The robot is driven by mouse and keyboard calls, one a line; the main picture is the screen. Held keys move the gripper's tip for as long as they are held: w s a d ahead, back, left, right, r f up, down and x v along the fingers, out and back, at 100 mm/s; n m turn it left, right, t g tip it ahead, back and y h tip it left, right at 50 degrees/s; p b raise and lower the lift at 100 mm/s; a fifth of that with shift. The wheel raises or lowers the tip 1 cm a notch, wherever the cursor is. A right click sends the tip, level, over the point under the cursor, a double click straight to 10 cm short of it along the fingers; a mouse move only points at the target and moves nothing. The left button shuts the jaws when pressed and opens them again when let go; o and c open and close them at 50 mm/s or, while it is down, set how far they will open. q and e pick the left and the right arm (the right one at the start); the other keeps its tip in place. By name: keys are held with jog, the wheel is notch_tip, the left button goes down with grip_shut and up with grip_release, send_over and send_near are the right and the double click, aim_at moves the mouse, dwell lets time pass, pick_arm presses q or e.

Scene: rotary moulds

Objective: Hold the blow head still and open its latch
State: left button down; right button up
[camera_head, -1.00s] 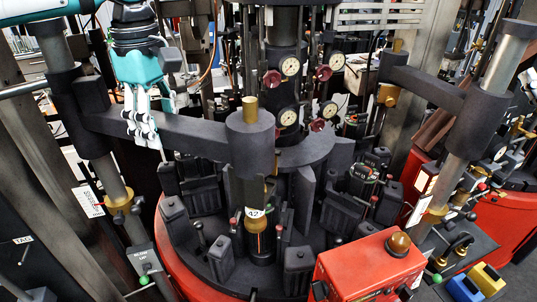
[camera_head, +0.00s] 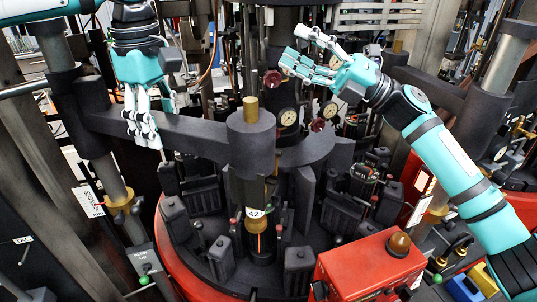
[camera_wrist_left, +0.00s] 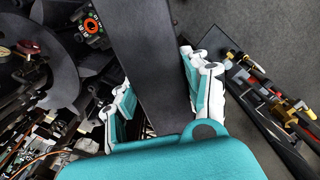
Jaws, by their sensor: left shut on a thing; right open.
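The blow head is a dark cylinder (camera_head: 250,145) with a brass knob on top, at the end of a thick dark arm (camera_head: 195,134). A tag reading 42 hangs below the cylinder. My left gripper (camera_head: 143,130) is shut on the blow head arm, left of the cylinder. In the left wrist view the dark arm (camera_wrist_left: 152,65) runs between the white and teal fingers of the left gripper (camera_wrist_left: 160,95). My right gripper (camera_head: 302,62) is open and empty, above and right of the cylinder, in front of the gauges. I cannot make out the latch.
Gauges (camera_head: 288,117) and red knobs stand on the central column behind the blow head. Dark moulds (camera_head: 298,268) ring the table below. A red box (camera_head: 365,268) with an amber dome stands at the front right. A second dark arm (camera_head: 430,85) is at the right.

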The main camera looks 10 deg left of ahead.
notch_tip(320, 180, down, 9)
jog(key=s+g+h, duration=0.2)
jog(key=g+h, duration=0.1)
jog(key=g, duration=0.1)
jog(key=g+h, duration=0.2)
jog(key=h, duration=0.1)
send_near(269, 155)
jog(key=w+f, duration=0.3)
jog(key=w, duration=0.1)
jog(key=x, duration=1.1)
jog(key=shift+s+d+r, duration=0.1)
jog(key=shift+s+r, duration=0.05)
jog(key=shift+s, duration=0.1)
jog(key=shift+r, duration=0.15)
grip_shut()
